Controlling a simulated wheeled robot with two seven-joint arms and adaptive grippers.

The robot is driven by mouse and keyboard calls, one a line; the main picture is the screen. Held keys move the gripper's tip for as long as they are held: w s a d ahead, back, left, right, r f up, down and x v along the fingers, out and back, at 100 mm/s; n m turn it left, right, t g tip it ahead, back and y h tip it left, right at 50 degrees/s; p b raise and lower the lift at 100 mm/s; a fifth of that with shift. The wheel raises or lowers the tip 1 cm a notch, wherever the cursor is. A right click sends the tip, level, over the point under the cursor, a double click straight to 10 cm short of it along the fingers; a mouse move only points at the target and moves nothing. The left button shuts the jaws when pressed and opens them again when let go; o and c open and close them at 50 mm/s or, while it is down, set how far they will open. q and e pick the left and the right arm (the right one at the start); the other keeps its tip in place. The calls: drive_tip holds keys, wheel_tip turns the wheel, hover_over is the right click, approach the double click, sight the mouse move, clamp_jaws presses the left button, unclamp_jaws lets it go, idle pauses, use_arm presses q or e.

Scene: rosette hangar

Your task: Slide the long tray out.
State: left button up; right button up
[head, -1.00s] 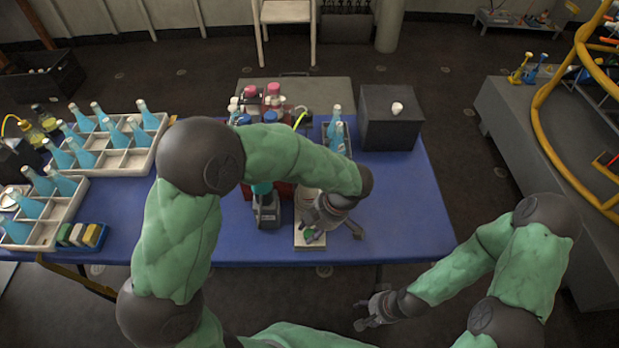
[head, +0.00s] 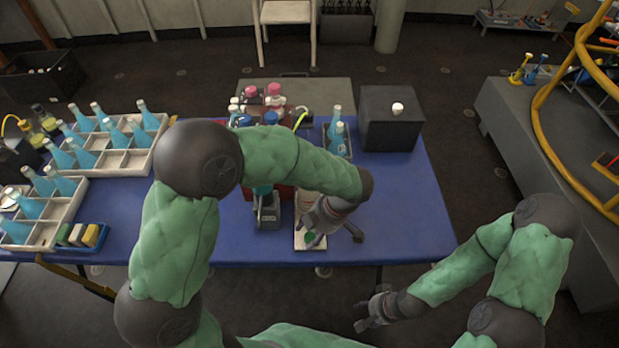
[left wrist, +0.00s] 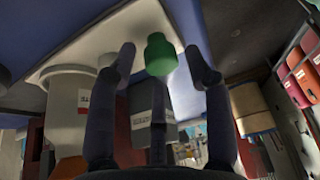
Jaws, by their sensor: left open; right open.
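The long tray is a narrow, pale tray (head: 301,241) at the front edge of the blue table. Its far part is hidden behind my left arm and gripper. A green round knob (head: 309,238) shows at its near end. In the left wrist view the pale tray (left wrist: 95,45) spreads behind the green knob (left wrist: 160,55). My left gripper (head: 333,236) is open over the near end. Its fingers (left wrist: 162,63) appear on either side of the knob in the wrist view, with gaps visible. My right gripper (head: 372,312) is open and empty, in front of the table.
A dark device (head: 268,214) stands just left of the tray. Bottle crates (head: 118,160) fill the table's left side. A black box (head: 391,120) and a small bottle crate (head: 347,148) stand at the back. The blue table's right side (head: 415,205) is clear.

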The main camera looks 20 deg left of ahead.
use_arm(q)
drive_tip(key=shift+r, duration=0.15)
drive_tip(key=shift+r+p, duration=1.9)
drive_tip(key=shift+r, duration=1.45)
